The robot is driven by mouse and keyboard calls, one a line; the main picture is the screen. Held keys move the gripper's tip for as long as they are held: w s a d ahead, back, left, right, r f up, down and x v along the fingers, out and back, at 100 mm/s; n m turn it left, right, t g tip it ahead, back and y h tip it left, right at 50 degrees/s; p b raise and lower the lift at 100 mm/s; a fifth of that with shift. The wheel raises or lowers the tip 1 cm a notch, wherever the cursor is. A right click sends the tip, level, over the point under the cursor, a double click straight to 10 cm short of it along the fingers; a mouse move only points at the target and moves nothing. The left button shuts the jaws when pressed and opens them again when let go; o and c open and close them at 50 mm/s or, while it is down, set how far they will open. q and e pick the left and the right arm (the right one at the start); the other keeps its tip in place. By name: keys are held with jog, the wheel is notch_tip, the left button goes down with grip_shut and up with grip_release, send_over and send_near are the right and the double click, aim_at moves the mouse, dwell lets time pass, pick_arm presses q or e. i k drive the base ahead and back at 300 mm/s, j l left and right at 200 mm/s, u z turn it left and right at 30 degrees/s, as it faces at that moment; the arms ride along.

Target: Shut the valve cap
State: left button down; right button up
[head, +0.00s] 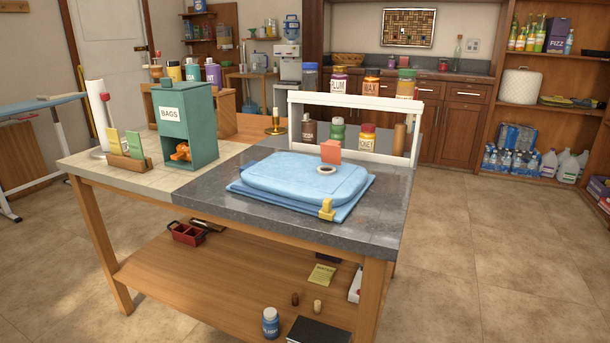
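A light-blue puffy bag (285,172) lies flat on the grey half of the table. On its top is a small white ring (327,169), which looks like the valve. A coral-red square flap (331,152) stands upright just behind the ring and looks like the valve cap, raised off it. The hinge between them is too small to make out. A yellow clip (327,208) sits at the bag's front right edge. Neither of my grippers is in view.
A white rack (352,101) with several bottles and jars stands behind the bag. A teal BAGS box (185,125) and a brass candlestick (275,122) stand to the left. The grey tabletop (215,190) left of the bag is clear. Open floor lies right of the table.

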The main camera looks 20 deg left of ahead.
aim_at(330, 150)
jog(key=i+l+z, duration=0.2)
jog(key=l+z, duration=0.2)
jog(key=i+l+z, duration=0.35)
jog(key=l, duration=0.25)
jog(key=i+l+z, duration=0.25)
jog(key=l+z, duration=0.15)
jog(key=i+l+u, duration=0.1)
jog(key=i+u, duration=0.15)
jog(key=i, duration=0.2)
jog(key=i+l+u, duration=0.25)
jog(key=i, duration=0.25)
jog(key=i+l+u, duration=0.2)
jog(key=i, duration=0.25)
jog(key=i+u, duration=0.2)
jog(key=u, duration=0.2)
jog(key=i+u, duration=0.2)
jog(key=u, duration=0.25)
jog(key=i+u, duration=0.15)
jog(key=u, duration=0.25)
jog(key=i+l+u, duration=0.1)
jog(key=u, duration=0.3)
jog(key=i+u, duration=0.2)
jog(key=u, duration=0.3)
jog(key=i+l+u, duration=0.1)
jog(key=i+u, duration=0.15)
jog(key=u, duration=0.25)
jog(key=i+l+u, duration=0.15)
jog(key=u, duration=0.35)
jog(key=k+u, duration=0.2)
jog(key=k, duration=0.2)
